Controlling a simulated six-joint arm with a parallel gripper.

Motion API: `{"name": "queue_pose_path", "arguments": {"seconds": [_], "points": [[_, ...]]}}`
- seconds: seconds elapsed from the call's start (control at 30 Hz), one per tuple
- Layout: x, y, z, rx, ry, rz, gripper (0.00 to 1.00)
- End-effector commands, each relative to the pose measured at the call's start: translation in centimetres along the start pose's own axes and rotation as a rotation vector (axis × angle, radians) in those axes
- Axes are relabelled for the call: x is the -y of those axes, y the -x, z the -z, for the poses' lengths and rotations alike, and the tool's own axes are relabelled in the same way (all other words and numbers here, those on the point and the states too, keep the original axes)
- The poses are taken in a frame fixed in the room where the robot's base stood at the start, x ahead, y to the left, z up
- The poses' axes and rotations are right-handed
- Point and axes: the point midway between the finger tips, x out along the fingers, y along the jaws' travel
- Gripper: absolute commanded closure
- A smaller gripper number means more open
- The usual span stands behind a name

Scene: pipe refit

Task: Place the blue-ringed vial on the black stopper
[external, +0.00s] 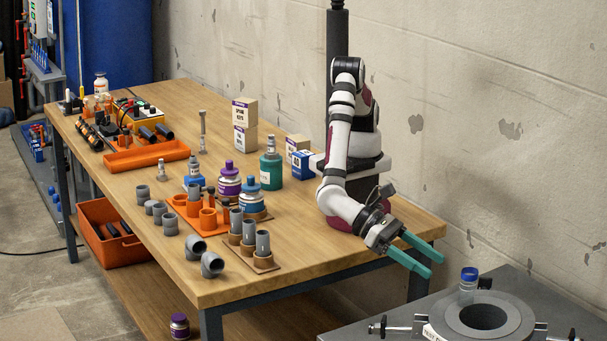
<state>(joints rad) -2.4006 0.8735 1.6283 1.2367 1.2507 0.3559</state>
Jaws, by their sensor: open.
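The blue-ringed vial (467,291) is a clear, upright cylinder with a blue band around its top. It stands at the lower right, at the back left of a round grey ring on the dark side table. My gripper (433,265) has two teal fingers spread apart, with nothing between them. It is left of and above the vial in the picture, past the wooden table's right end, apart from the vial. A small dark piece (485,283) shows just right of the vial; I cannot tell whether it is the black stopper.
The grey ring (483,318) has an open centre and clamp screws at its sides. The wooden table (290,285) holds grey pipe pieces, orange holders (145,156), purple- and blue-marked bottles and small boxes (245,112). A concrete wall runs behind my arm.

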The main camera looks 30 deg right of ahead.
Motion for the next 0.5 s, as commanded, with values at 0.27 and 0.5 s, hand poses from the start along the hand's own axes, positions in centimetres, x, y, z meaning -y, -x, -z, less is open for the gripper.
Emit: {"name": "queue_pose_path", "arguments": {"seconds": [0.27, 0.5], "points": [[-0.1, 1.9, 0.0, -0.001, 0.001, -0.001, 0.23], [0.0, 1.8, 0.0, 0.000, 0.001, -0.001, 0.23]]}}
